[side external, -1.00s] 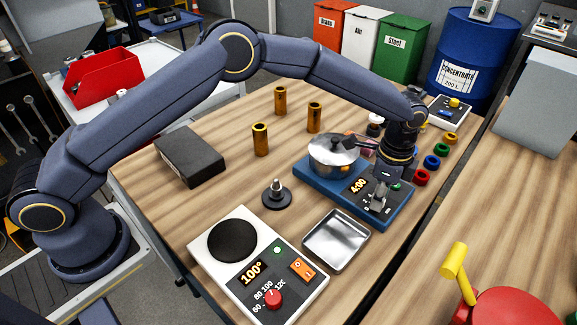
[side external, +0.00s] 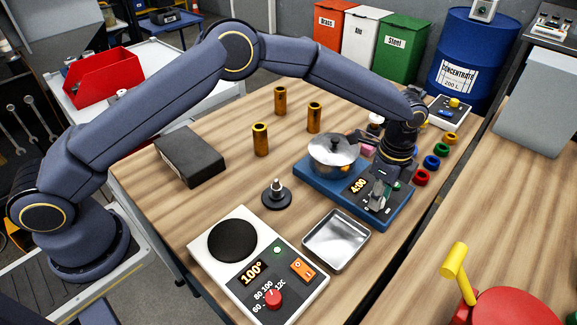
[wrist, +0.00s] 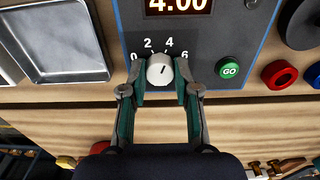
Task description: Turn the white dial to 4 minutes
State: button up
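The white dial (wrist: 160,70) sits on the control panel of the blue hotplate (side external: 322,188). Its scale reads 0, 2, 4, 6, and its dark pointer line leans to the upper right, roughly toward the 4. The display (wrist: 178,5) reads 4:00, and it also shows in the side view (side external: 358,185). My gripper (wrist: 160,75) points down at the panel with one finger on each side of the dial, close around it. In the side view my gripper (side external: 377,203) hides the dial. A green GO button (wrist: 230,68) is right of the dial.
A metal tray (side external: 337,240) and a white hotplate (side external: 230,285) with a red dial lie nearer the camera. Several coloured rings (side external: 431,162) stand at the right.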

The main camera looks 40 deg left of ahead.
jog(key=o, duration=0.4)
jog(key=shift+c, duration=0.2)
notch_tip(320, 180, up, 12)
dwell(0.5)
